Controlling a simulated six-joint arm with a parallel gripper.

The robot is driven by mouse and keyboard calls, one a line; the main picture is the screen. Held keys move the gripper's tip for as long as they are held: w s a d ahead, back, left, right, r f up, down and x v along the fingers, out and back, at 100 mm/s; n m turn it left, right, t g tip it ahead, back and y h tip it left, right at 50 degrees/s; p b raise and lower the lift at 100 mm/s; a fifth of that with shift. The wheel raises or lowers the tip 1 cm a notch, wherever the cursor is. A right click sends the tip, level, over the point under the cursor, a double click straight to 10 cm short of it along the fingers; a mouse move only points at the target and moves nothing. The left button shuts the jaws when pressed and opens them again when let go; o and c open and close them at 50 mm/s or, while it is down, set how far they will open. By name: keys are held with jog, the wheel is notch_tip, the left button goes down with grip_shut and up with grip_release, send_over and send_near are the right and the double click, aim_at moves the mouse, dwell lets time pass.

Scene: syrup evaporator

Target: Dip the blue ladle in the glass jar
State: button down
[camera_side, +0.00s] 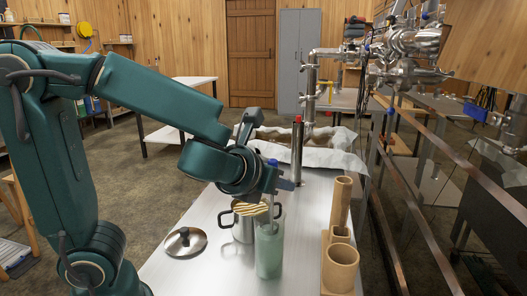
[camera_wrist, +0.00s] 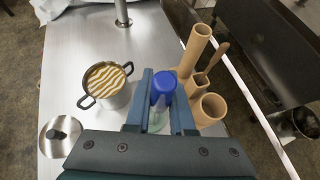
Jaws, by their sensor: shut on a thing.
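My gripper (camera_side: 273,188) is shut on the blue ladle, whose blue handle top (camera_side: 273,163) sticks up above the fingers. In the wrist view the handle top (camera_wrist: 163,84) sits between the two fingers (camera_wrist: 162,100). The greenish glass jar (camera_side: 268,252) stands upright on the metal table directly below my gripper. In the wrist view only a bit of the jar (camera_wrist: 156,124) shows under the handle. The ladle's bowl is not clear to see; its lower part lines up with the jar mouth, and I cannot tell how deep it is.
Close left of the jar is a two-handled metal pot (camera_side: 243,230) with a wavy tan-striped top. Its lid (camera_side: 185,242) lies farther left on the table (camera_side: 205,272). Tan cylindrical holders (camera_side: 340,262) stand to the right. A metal post (camera_side: 297,150) rises behind.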

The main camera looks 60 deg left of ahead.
jog(key=shift+f, duration=1.55)
dwell(0.7)
notch_tip(320, 180, up, 13)
dwell(1.7)
dwell(0.5)
